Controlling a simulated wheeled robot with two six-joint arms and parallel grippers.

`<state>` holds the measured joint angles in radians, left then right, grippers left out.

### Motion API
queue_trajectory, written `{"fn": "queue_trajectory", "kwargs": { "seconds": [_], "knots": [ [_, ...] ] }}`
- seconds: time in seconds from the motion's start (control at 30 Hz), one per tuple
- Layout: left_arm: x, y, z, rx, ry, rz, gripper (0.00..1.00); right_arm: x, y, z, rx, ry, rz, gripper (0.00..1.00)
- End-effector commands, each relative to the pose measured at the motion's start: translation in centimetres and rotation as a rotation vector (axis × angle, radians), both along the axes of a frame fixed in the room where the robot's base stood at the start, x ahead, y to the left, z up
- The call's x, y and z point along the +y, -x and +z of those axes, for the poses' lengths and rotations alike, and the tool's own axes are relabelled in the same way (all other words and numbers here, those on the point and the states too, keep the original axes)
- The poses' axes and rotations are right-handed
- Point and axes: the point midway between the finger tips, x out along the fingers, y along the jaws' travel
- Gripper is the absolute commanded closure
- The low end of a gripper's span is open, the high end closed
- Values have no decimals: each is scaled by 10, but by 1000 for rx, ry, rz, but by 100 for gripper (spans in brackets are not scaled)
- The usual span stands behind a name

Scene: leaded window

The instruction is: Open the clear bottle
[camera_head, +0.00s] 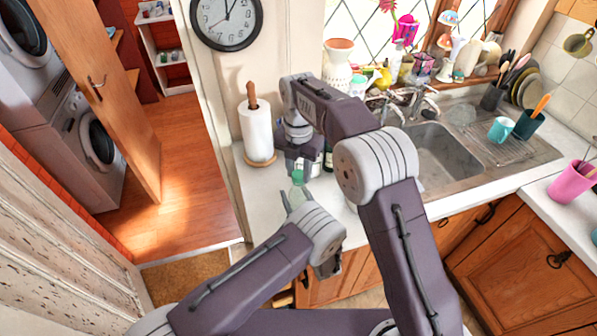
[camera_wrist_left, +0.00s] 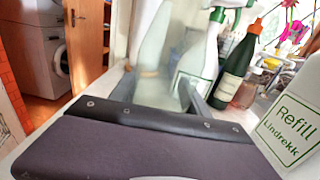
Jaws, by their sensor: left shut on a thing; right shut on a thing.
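The clear bottle (camera_head: 297,188) is pale green and see-through, and stands roughly upright over the counter by the paper towel roll. My left gripper (camera_head: 296,200) is shut around its body from below. In the left wrist view the bottle (camera_wrist_left: 153,65) shows blurred between the left fingers (camera_wrist_left: 158,92), with its top out of frame. My right gripper (camera_head: 299,168) comes down from above and is shut at the bottle's top. The cap is hidden by the right gripper, so I cannot tell whether it is on or off.
A white refill bottle (camera_wrist_left: 288,125) is at the right. The paper towel roll (camera_head: 256,132) is to the left, the sink (camera_head: 445,155) to the right.

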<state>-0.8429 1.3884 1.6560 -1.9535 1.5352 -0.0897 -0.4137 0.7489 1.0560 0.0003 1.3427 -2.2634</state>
Motion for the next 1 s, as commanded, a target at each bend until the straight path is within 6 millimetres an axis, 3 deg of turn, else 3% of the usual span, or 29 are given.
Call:
{"fn": "queue_trajectory", "kwargs": {
  "seconds": [0.57,1.0],
  "knots": [
    [0,0,0,0,-1,-1,100,0,0,1,-1,0,-2,100],
    [0,0,0,1,-1,-1,100,0,0,15,-1,0,-2,100]
  ]
}}
